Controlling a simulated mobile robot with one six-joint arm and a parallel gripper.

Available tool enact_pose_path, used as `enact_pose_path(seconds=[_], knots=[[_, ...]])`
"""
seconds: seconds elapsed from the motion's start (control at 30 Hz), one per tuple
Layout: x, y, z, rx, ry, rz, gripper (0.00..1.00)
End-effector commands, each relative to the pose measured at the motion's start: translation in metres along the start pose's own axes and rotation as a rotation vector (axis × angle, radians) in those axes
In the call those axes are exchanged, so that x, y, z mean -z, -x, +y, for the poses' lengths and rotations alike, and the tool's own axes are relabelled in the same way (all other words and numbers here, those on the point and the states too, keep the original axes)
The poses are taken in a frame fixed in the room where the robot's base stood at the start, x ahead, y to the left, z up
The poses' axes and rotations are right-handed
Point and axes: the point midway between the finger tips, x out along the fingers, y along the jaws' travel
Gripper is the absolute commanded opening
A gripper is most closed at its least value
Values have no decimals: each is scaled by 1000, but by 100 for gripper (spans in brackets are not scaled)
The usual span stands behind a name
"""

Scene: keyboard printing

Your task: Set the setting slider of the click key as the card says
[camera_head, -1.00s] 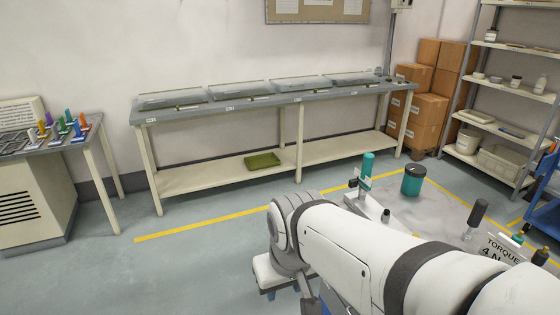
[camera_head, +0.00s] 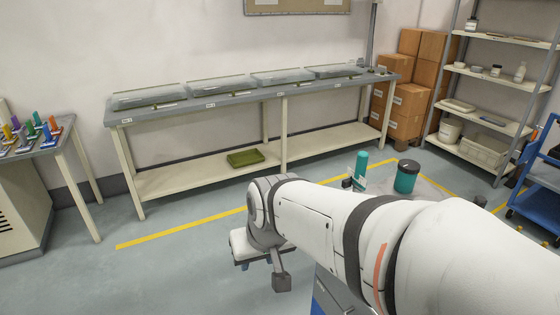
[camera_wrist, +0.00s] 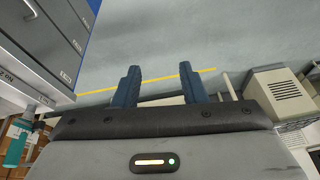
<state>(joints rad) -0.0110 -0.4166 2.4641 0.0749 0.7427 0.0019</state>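My gripper (camera_wrist: 159,75) shows in the wrist view with its two dark blue fingers well apart and nothing between them. In the head view my gripper (camera_head: 243,265) hangs low over the floor, at the end of my white arm, away from the benches. I cannot make out the click key, its setting slider or a readable card in the current views. My arm covers much of the lower right of the head view, including most of a grey work surface (camera_head: 432,187).
A teal cylinder (camera_head: 361,166) and a teal jar (camera_head: 407,178) stand behind my arm. A long bench (camera_head: 230,100) bears several clear covers. Coloured upright items (camera_head: 30,128) stand on the left table. Shelves (camera_head: 498,82) and a blue cart (camera_head: 540,205) are right. The floor (camera_head: 165,280) at front left is clear.

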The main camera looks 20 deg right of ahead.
Motion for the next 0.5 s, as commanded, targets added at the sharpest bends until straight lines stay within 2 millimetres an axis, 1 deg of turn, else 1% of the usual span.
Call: enact_pose_path(seconds=[0.03,0.07,0.1,0.13,0.17,0.2,0.27,0.3,0.33,0.37,0.4,0.47,0.5], knots=[[24,-9,-4,24,-22,53,38],[40,-14,-6,39,-41,97,38],[66,-21,-8,56,-71,163,38],[85,-27,-7,65,-97,214,38],[104,-32,-5,70,-125,267,38],[130,-38,-1,71,-164,338,38],[166,-48,10,58,-228,444,38],[188,-54,20,40,-270,511,38],[204,-59,27,28,-296,562,38],[218,-63,40,-5,-335,611,38],[233,-70,56,-57,-385,667,38],[253,-80,82,-129,-456,753,38],[264,-86,100,-186,-502,807,38]])
